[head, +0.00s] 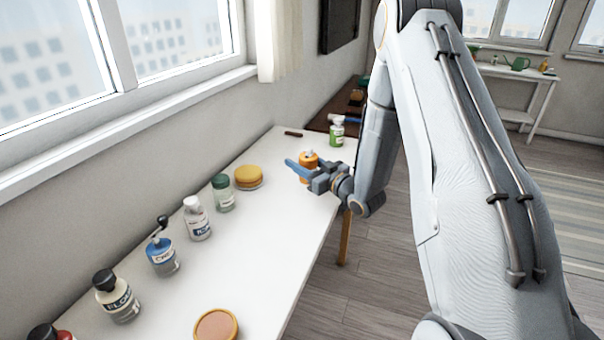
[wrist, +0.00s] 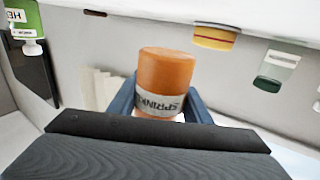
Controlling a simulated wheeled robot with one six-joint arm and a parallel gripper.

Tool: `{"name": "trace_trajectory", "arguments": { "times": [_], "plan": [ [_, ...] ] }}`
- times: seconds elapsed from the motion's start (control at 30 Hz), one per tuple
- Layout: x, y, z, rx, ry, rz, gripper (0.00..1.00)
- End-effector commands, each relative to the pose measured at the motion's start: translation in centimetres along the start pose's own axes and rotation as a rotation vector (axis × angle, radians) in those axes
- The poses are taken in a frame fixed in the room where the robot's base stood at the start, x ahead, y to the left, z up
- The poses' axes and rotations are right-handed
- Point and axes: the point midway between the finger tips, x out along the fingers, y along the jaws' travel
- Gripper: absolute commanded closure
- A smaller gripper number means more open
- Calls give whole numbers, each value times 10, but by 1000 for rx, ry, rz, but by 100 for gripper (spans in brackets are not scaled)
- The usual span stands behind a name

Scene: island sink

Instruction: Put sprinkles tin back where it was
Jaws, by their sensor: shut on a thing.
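The sprinkles tin (wrist: 166,70) is an orange cylinder with a pale label reading "SPRINK". My gripper (head: 310,172) is shut on it, with one blue finger on each side of the tin in the wrist view. In the head view the orange tin (head: 309,157) shows just behind the fingers, over the far part of the white counter (head: 262,235). I cannot tell whether its base touches the counter.
Along the wall stand a yellow round tin (head: 248,178), a green-capped jar (head: 223,193), a white bottle (head: 197,218), a blue grinder (head: 161,253) and a black-capped jar (head: 117,297). A green-labelled bottle (head: 336,131) stands beyond my gripper. An orange-brown lid (head: 216,325) is near the front edge. Mid-counter is clear.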

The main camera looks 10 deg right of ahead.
Motion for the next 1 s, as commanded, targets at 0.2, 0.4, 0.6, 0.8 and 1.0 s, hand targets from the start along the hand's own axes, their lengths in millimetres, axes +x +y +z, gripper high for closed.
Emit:
{"name": "trace_trajectory", "arguments": {
  "times": [0.2,0.4,0.6,0.8,1.0],
  "plan": [
    [-1,1,22,2,-1,2,81],
    [-1,2,42,0,0,3,81],
    [-1,2,43,-1,2,3,81],
    [-1,2,46,-1,1,3,81],
    [-1,2,47,0,1,3,37]
  ]
}}
